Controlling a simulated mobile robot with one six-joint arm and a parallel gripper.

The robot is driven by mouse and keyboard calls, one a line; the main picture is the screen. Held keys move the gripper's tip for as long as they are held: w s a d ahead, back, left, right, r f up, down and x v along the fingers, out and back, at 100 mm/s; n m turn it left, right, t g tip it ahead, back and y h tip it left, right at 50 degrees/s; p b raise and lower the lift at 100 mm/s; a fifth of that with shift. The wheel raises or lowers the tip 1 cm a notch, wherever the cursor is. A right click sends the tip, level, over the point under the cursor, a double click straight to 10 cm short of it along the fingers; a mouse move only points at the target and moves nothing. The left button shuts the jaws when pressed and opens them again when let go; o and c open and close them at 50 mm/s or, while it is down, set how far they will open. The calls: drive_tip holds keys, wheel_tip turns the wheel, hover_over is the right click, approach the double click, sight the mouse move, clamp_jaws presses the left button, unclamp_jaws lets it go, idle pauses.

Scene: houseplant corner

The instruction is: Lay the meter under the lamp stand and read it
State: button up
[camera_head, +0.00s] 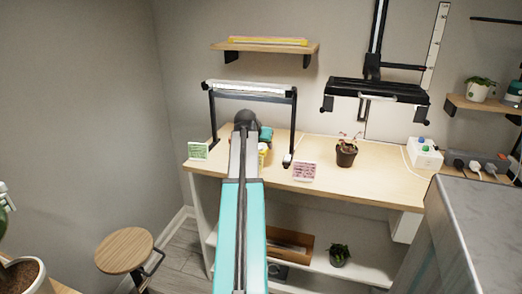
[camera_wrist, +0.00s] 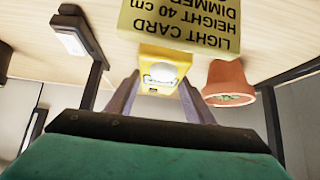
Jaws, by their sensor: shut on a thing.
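The yellow meter (camera_wrist: 150,52) with a round white dome sits between the fingers of my gripper (camera_wrist: 159,88) in the wrist view. The fingers are shut on it. I cannot tell whether it touches the table. The lamp stand (camera_head: 250,91) has black legs and a long lamp bar across the top, on the left of the wooden table (camera_head: 378,180). My arm reaches in beneath the bar and hides most of the gripper in the head view. A yellow light card (camera_wrist: 180,22) appears upside down beside the meter, reading height 40 cm and dimmer.
A terracotta pot (camera_wrist: 228,76) is near the gripper. A green card (camera_head: 198,151) and pink card (camera_head: 304,172) flank the stand. A potted plant (camera_head: 346,155) stands under another lamp (camera_head: 376,91); clear tabletop lies right of it.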

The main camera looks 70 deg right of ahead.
drive_tip(key=shift+f, duration=1.25)
drive_tip(key=shift+f, duration=0.15)
drive_tip(key=o, duration=1.3)
drive_tip(key=shift+c, duration=0.2)
drive_tip(key=v, duration=1.2)
drive_tip(key=shift+p, duration=0.35)
drive_tip(key=shift+r, duration=0.2)
